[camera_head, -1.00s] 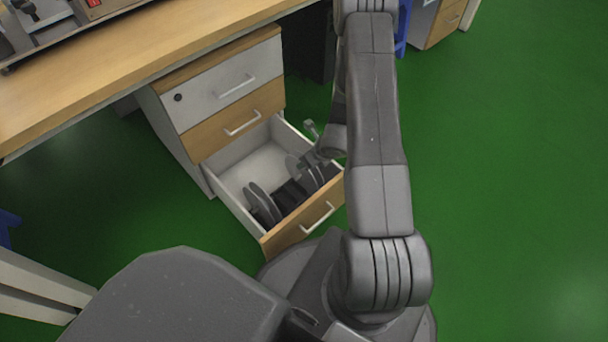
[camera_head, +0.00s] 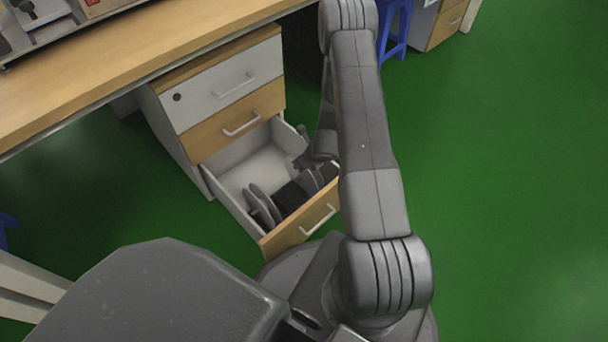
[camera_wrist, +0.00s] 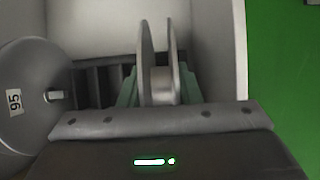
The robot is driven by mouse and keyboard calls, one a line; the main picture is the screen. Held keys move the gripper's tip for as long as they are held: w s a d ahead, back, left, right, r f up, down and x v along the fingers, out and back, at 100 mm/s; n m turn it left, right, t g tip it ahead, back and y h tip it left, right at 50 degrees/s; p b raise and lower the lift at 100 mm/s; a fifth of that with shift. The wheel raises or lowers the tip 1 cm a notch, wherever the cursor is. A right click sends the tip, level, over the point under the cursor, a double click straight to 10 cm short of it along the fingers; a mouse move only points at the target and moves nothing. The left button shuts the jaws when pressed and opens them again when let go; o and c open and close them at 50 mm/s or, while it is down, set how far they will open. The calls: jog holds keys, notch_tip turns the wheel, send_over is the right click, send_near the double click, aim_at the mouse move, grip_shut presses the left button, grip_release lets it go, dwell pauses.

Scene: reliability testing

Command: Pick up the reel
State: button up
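A grey reel (camera_wrist: 145,60) with two round flanges stands on edge in the open drawer, in the middle of the wrist view. The greenish fingers of my gripper (camera_wrist: 161,88) are apart, one on each side of this reel; whether they touch its flanges is unclear. Another reel (camera_wrist: 28,100), with a white label reading 95, stands at the left. In the head view, my gripper (camera_head: 303,161) is low over the right side of the drawer, partly hidden by my arm. Reels (camera_head: 262,204) show at the drawer's front left.
The open drawer (camera_head: 232,208) has white side walls and a wooden front (camera_head: 300,222). A dark slotted rack (camera_wrist: 97,85) lies inside it. The wooden tabletop (camera_head: 130,62) overhangs the cabinet. A blue stool (camera_head: 397,30) stands behind. Green floor is clear at right.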

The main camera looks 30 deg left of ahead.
grip_shut()
notch_tip(320, 180, up, 10)
jog(key=p, duration=0.5)
jog(key=shift+f, duration=0.1)
jog(key=shift+f+b, duration=2.65)
jog(key=shift+b, duration=0.1)
